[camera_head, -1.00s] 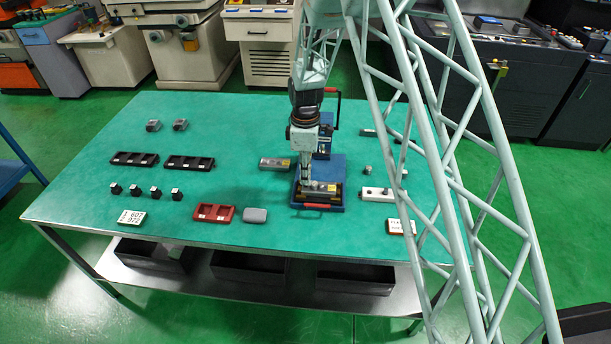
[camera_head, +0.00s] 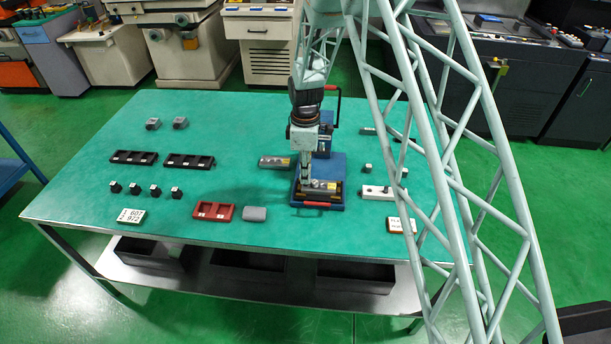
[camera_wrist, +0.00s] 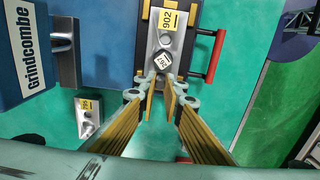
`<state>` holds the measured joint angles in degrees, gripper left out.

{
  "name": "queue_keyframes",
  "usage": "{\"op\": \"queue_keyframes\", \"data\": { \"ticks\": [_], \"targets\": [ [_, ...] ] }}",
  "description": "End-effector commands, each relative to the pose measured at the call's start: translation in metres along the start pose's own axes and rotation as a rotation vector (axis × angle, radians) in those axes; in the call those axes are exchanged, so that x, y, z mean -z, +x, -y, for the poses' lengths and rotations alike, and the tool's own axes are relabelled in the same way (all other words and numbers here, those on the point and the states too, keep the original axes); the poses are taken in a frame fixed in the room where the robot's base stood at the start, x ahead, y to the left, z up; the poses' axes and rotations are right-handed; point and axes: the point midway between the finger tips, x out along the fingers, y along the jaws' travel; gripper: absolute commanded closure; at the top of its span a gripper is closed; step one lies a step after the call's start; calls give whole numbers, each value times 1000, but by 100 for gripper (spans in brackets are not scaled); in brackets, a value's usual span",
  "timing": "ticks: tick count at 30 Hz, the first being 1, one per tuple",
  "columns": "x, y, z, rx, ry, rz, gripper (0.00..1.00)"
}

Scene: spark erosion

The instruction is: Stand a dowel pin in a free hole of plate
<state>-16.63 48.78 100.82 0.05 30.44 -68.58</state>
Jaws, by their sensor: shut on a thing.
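The plate (camera_head: 322,187), a grey metal block with a yellow label, lies in a blue fixture (camera_head: 336,166). In the wrist view the plate (camera_wrist: 166,42) is labelled 902. My gripper (camera_head: 303,182) points down at the left end of the plate. The pin is over the plate. Its lower end is hidden, so I cannot tell whether it is in a hole.
A second labelled plate (camera_head: 275,163) lies left of the fixture. The fixture has a red handle (camera_wrist: 215,56). A white block (camera_head: 377,193) stands to the right. A red tray (camera_head: 226,213), a grey box (camera_head: 255,214) and black racks (camera_head: 134,158) are to the left.

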Motion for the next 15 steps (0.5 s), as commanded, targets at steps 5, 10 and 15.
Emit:
{"op": "queue_keyframes", "data": {
  "ticks": [5,10,15],
  "targets": [
    [0,2,0,0,0,0,100],
    [0,1,0,0,0,0,76],
    [0,1,0,0,0,0,76]
  ]
}}
